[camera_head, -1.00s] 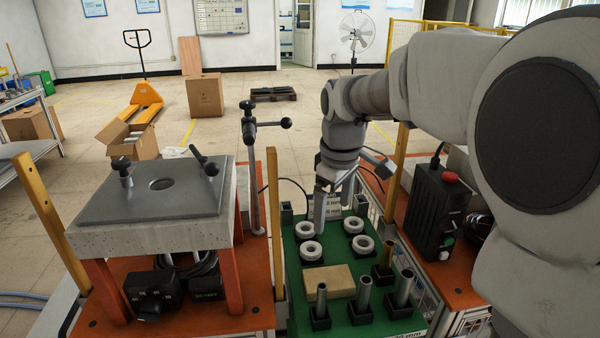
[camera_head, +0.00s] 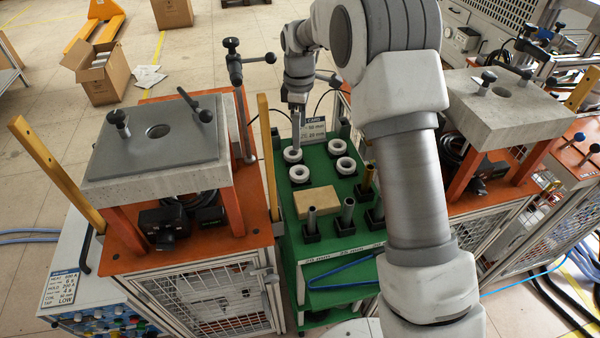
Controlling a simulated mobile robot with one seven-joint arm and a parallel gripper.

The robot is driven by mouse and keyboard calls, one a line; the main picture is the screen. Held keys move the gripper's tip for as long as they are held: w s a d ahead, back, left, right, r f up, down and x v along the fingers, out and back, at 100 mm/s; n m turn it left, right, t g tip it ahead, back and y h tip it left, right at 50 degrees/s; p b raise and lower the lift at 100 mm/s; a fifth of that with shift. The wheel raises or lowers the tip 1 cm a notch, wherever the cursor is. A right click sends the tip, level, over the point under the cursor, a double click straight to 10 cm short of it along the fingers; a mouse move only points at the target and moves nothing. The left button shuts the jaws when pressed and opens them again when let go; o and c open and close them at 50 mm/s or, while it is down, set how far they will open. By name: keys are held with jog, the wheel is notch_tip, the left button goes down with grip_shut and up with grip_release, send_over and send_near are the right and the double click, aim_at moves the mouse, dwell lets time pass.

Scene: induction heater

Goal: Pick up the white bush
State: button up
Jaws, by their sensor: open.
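The back-left one (camera_head: 292,154) and back-right one (camera_head: 337,147) sit behind the front-left one (camera_head: 299,173) and front-right one (camera_head: 346,165). My gripper (camera_head: 296,146) points down at the back-left bush, its fingertips just above or at its far side. The exact gap is too small to tell. The jaws are open but seen nearly edge-on, with no bush held.
A tan block (camera_head: 316,201) and metal tubes (camera_head: 347,212) in black holders stand in front of the bushes. A small sign (camera_head: 313,130) stands behind them. A heater table (camera_head: 155,150) is on the left, another (camera_head: 500,105) on the right.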

send_over(301, 168)
jog(key=s, duration=0.1)
jog(key=f, duration=0.9)
jog(key=shift+a, duration=0.2)
jog(key=shift+s+d+f, duration=0.1)
jog(key=shift+s+f, duration=0.05)
jog(key=shift+f, duration=1.25)
jog(key=shift+s+d+f, duration=0.1)
jog(key=shift+f, duration=1.25)
jog(key=shift+c, duration=0.2)
grip_shut()
jog(key=shift+r, duration=0.1)
